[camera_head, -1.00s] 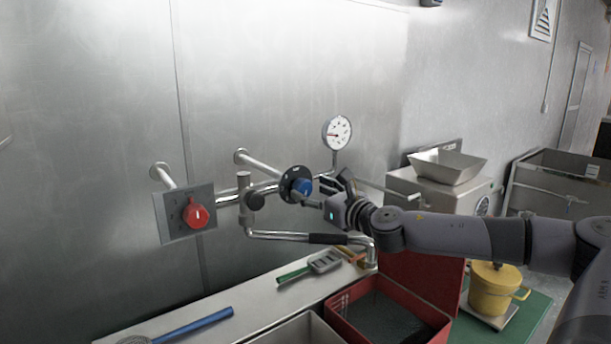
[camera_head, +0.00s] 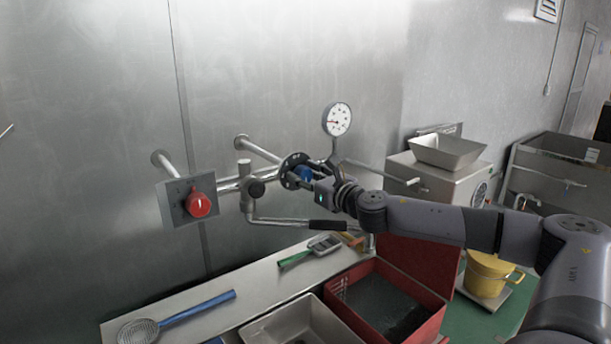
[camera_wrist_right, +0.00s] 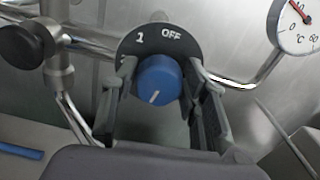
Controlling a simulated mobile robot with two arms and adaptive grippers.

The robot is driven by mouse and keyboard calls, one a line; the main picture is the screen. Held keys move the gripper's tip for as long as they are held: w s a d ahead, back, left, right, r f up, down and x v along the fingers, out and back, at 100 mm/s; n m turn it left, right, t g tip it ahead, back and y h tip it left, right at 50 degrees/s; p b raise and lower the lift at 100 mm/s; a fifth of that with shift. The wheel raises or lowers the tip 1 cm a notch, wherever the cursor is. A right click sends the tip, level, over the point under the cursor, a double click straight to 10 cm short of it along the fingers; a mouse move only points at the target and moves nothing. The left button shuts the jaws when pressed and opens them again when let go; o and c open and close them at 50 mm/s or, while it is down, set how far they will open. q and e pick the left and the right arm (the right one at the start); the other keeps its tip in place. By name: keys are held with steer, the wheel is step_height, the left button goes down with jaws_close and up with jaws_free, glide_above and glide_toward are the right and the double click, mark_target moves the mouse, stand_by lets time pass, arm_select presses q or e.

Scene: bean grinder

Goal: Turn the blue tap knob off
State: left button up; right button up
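The blue tap knob (camera_head: 304,173) sits on a round black dial plate (camera_head: 290,180) on the wall pipes. In the right wrist view the blue knob (camera_wrist_right: 157,80) has a white pointer line aimed down and slightly left, away from the "OFF" mark at the dial's top right. My right gripper (camera_head: 306,178) is at the knob. In the wrist view its fingers (camera_wrist_right: 163,95) are open, one on each side of the knob, with a visible gap on the right; contact on the left cannot be told. My left gripper is not in view.
A red knob (camera_head: 199,204) on a grey plate is to the left. A gauge (camera_head: 337,119) stands above right of the dial. A pipe with a black handle (camera_head: 328,225) runs below.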

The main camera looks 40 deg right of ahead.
steer(key=c, duration=0.6)
